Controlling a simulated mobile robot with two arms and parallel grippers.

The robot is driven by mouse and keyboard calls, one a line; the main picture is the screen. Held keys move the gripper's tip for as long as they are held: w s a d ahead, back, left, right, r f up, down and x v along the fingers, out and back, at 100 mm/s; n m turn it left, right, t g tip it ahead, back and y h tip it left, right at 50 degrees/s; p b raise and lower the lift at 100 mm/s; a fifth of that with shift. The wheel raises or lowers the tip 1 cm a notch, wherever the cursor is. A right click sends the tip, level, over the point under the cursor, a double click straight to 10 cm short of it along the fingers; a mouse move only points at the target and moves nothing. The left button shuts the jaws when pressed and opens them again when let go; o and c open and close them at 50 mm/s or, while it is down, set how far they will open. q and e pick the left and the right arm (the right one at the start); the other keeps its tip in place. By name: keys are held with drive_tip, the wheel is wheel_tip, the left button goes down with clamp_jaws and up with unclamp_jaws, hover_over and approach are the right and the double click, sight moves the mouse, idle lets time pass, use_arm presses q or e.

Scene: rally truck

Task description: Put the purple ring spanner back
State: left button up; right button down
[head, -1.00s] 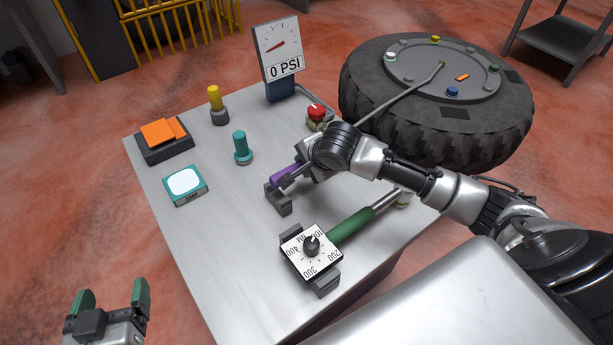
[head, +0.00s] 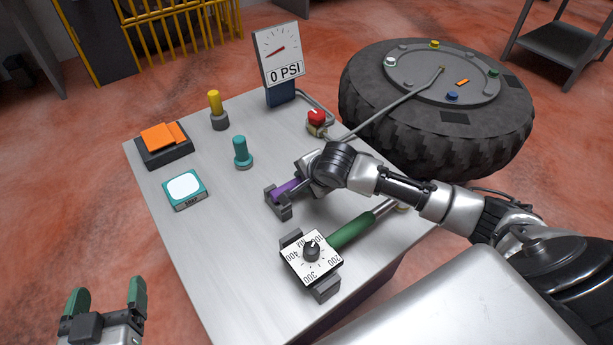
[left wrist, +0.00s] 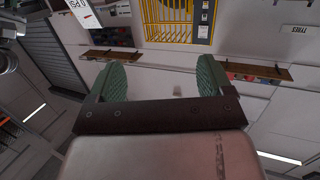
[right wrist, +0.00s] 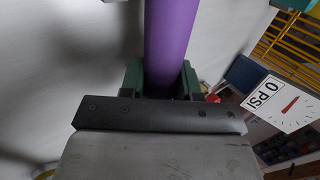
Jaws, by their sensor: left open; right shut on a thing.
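The purple ring spanner (head: 286,189) is low over the workbench, its visible end at a small dark grey holder (head: 279,206). I cannot tell whether it rests fully in the holder. My right gripper (head: 305,181) is shut on the spanner; the right wrist view shows the purple shaft (right wrist: 168,50) between the green fingers (right wrist: 162,80). The arm hides the spanner's other end. My left gripper (head: 104,296) is open and empty, off the bench at the lower left; the left wrist view shows its green fingers apart (left wrist: 160,80).
A torque wrench with green handle and dial (head: 311,252) lies in front of the spanner. A teal socket (head: 242,152), yellow socket (head: 217,110), orange block (head: 163,138), teal-framed device (head: 185,189), red button (head: 316,117) and pressure gauge (head: 279,60) stand around. The tyre (head: 440,95) is behind.

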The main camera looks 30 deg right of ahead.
idle(0.3)
drive_tip(key=c, duration=0.8)
unclamp_jaws()
drive_tip(key=shift+f, duration=0.1)
